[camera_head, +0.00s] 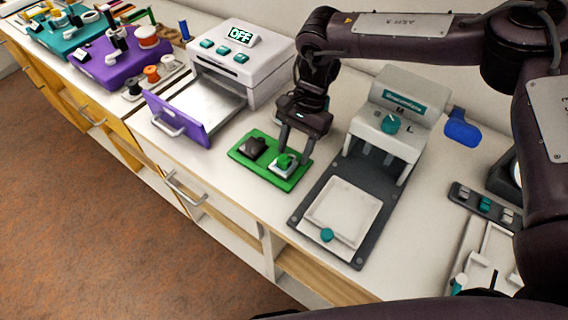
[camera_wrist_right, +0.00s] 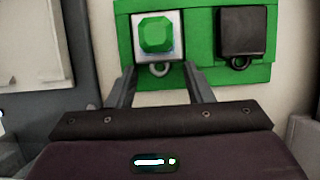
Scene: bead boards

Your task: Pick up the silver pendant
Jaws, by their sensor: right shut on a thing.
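The silver pendant (camera_wrist_right: 171,51) is a square silver plate with a green gem and a small ring at its lower edge. In the head view, the silver pendant (camera_head: 276,171) lies at the right end of a green tray (camera_head: 262,176). My right gripper (camera_head: 291,150) reaches down over it, and its jaws are shut on the pendant. In the wrist view the fingers of my right gripper (camera_wrist_right: 159,68) stand at both sides of the ring end. The pendant still appears level with the tray. My left gripper is not in view.
A dark square pendant (camera_head: 252,147) lies beside it on the tray. A white machine with an open purple drawer (camera_head: 185,123) stands to the left. A grey press (camera_head: 388,125) with a white plate stands close on the right. The counter's front edge is near.

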